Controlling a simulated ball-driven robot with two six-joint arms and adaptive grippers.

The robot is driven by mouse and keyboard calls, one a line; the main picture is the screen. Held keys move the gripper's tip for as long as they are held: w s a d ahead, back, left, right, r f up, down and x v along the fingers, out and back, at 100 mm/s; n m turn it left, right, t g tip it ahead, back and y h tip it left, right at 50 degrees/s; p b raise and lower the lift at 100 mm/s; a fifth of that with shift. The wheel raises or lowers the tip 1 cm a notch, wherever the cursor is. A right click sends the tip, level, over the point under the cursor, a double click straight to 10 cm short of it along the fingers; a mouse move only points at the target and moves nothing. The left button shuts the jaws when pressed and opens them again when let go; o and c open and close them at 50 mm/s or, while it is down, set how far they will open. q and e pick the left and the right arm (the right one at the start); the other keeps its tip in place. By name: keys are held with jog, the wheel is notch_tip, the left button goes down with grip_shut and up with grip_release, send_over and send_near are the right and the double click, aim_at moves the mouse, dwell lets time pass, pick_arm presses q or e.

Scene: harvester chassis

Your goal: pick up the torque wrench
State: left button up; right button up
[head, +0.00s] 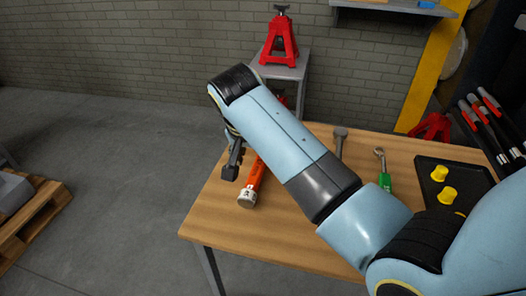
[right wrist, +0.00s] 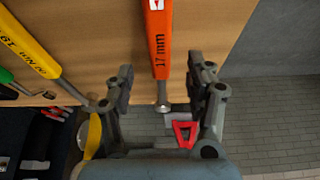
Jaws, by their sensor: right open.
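An orange torque wrench (head: 254,178) marked "17 mm" lies near the left end of the wooden table (head: 210,215). My right gripper (head: 235,165) is just left of the wrench in the head view. In the right wrist view, my right gripper (right wrist: 160,82) is open. The wrench (right wrist: 160,45) shows between its two fingers, with a gap on both sides. The left gripper is out of view.
A green-handled wrench (head: 385,180) and a black tray (head: 432,182) with yellow pieces lie farther right. A yellow-handled tool (right wrist: 35,40) lies beside the orange one. A red jack stand (head: 280,42) stands behind on a grey bench.

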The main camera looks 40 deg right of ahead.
aim_at(259, 163)
jog(key=shift+w+d+f, duration=0.15)
jog(key=shift+w+f, duration=0.05)
jog(key=shift+f, duration=0.25)
jog(key=shift+w+d+f, duration=0.1)
jog(key=shift+f, duration=0.15)
jog(key=x, duration=0.4)
jog(key=shift+w+d+f, duration=0.15)
jog(key=shift+d+f, duration=0.1)
jog(key=shift+d, duration=0.1)
jog(key=c, duration=0.4)
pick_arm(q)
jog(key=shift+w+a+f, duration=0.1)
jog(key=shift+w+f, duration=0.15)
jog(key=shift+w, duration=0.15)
pick_arm(e)
grip_shut()
jog(key=shift+r, duration=0.1)
